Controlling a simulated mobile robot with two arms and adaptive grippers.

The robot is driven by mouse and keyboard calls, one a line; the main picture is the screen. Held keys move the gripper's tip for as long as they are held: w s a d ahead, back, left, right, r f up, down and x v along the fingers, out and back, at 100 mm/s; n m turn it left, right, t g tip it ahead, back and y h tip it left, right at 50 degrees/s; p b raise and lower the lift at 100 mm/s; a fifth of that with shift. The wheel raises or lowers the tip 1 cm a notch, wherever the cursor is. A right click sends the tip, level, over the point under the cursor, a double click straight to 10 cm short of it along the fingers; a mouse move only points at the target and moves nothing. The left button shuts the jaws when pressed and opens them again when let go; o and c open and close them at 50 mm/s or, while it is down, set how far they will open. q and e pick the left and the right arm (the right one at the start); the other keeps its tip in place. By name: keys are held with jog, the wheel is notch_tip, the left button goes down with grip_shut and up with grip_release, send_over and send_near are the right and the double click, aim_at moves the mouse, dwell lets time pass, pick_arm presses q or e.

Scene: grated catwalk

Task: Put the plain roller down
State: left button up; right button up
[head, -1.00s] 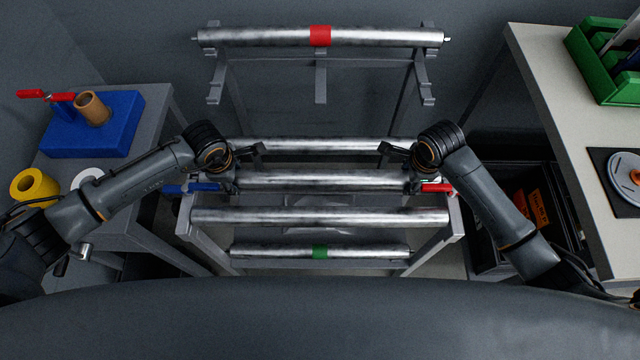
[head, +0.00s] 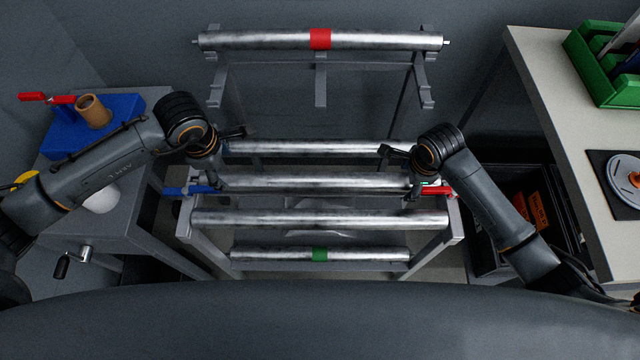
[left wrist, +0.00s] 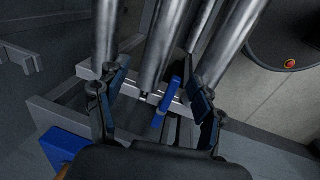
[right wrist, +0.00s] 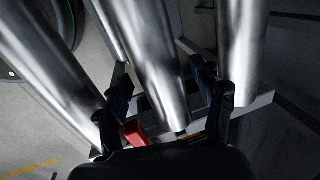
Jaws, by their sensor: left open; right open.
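A plain steel roller (head: 320,181) lies level across the frame, between two other unbanded rollers. My left gripper (head: 226,158) is open at its left end. In the left wrist view, that roller (left wrist: 162,45) runs between the spread fingers (left wrist: 158,102), with a gap on both sides. My right gripper (head: 403,168) is open at its right end. In the right wrist view, the roller (right wrist: 152,50) passes between the open fingers (right wrist: 165,95); contact there is hard to tell. A blue lever (head: 186,190) and a red lever (head: 438,190) sit near the roller's ends.
Unbanded rollers lie behind (head: 320,146) and in front (head: 320,217). A green-banded roller (head: 360,252) lies lowest, and a red-banded roller (head: 260,38) rests on the upper rack (head: 321,85). Side tables stand left (head: 130,205) and right (head: 545,75).

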notch_tip(320, 180, up, 12)
jog(key=s, duration=0.2)
jog(key=shift+s, duration=0.15)
jog(key=shift+f, duration=0.1)
dwell(0.5)
